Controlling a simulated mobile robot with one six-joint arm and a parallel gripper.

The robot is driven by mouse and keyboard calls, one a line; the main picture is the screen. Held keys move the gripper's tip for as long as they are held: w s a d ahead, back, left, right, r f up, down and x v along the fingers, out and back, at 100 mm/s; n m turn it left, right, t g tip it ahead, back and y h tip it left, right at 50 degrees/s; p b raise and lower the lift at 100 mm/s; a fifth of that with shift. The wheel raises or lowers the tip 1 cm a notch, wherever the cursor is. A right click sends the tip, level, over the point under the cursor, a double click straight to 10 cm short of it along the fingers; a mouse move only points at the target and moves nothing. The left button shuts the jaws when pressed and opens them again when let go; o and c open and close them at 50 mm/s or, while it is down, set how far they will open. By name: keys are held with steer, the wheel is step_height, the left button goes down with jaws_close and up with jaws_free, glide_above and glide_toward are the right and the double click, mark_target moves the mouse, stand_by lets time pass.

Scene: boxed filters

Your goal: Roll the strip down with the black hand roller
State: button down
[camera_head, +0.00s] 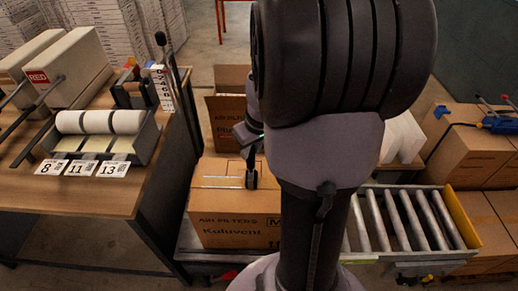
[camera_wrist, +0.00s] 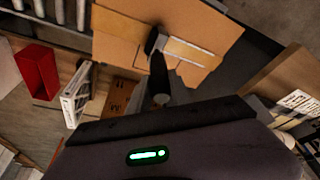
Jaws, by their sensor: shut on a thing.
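A cardboard box (camera_head: 222,214) marked "AIR FILTERS Kaluvent" stands closed below my gripper, beside the table. A pale strip (camera_head: 216,179) runs across its top; it also shows in the wrist view (camera_wrist: 195,51). My gripper (camera_head: 250,150) is above the right part of the box top, shut on the black hand roller (camera_head: 251,178). The roller's dark end is over the strip line, at or very near the box top; I cannot tell if it touches. In the wrist view the roller (camera_wrist: 153,40) covers the left part of the strip, and the box top (camera_wrist: 130,27) lies beneath.
An open carton (camera_head: 222,115) stands behind the box. A roller conveyor (camera_head: 405,220) and stacked boxes (camera_head: 470,150) are at right.

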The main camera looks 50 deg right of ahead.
steer(key=w+a, duration=0.8)
steer(key=w, duration=0.2)
steer(key=shift+a+p, duration=0.35)
stand_by(0.6)
steer(key=shift+w+a, duration=0.95)
steer(key=shift+w, duration=0.2)
step_height(320, 180, up, 8)
steer(key=p, duration=0.6)
